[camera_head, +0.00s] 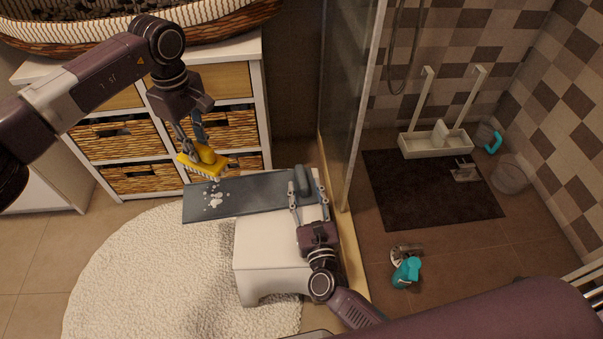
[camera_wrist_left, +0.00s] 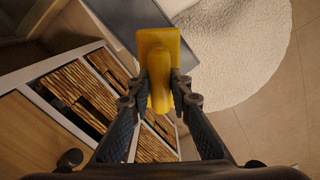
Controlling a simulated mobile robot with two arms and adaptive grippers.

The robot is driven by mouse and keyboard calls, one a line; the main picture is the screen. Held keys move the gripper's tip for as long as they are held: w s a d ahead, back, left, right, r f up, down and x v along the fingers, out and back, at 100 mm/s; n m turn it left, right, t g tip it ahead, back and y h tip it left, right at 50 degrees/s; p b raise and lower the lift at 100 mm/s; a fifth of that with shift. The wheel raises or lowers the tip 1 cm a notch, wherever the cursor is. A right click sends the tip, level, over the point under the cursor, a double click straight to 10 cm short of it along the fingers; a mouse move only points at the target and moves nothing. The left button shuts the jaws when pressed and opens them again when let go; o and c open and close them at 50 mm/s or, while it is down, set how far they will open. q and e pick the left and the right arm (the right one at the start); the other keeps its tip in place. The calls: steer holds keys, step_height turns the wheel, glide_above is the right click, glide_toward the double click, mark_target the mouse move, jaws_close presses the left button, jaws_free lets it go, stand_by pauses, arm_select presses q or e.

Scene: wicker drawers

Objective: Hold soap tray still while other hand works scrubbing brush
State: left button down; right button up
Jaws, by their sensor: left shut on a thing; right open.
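The yellow scrubbing brush (camera_head: 203,160) has pale bristles facing down. My left gripper (camera_head: 194,143) is shut on its handle and holds it by the left end of the tray. The brush also shows in the left wrist view (camera_wrist_left: 158,50), between the fingers. The long grey-blue soap tray (camera_head: 250,193) lies across a white stool, its left end jutting past the stool. White foam spots (camera_head: 214,198) lie on that end. My right gripper (camera_head: 308,190) is open at the tray's right end, its fingers on either side of a grey raised piece (camera_head: 302,180). Whether they touch it, I cannot tell.
The white stool (camera_head: 270,245) stands on a round fluffy rug (camera_head: 150,270). Wicker drawers (camera_head: 120,140) are behind my left arm. A glass shower panel (camera_head: 350,100) rises right of the tray. Beyond it are a dark mat (camera_head: 420,200) and a teal bottle (camera_head: 407,270).

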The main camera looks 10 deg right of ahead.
mark_target(301, 174)
steer(key=w, duration=0.5)
steer(key=shift+w, duration=0.4)
steer(key=shift+c, duration=0.5)
jaws_close()
stand_by(0.4)
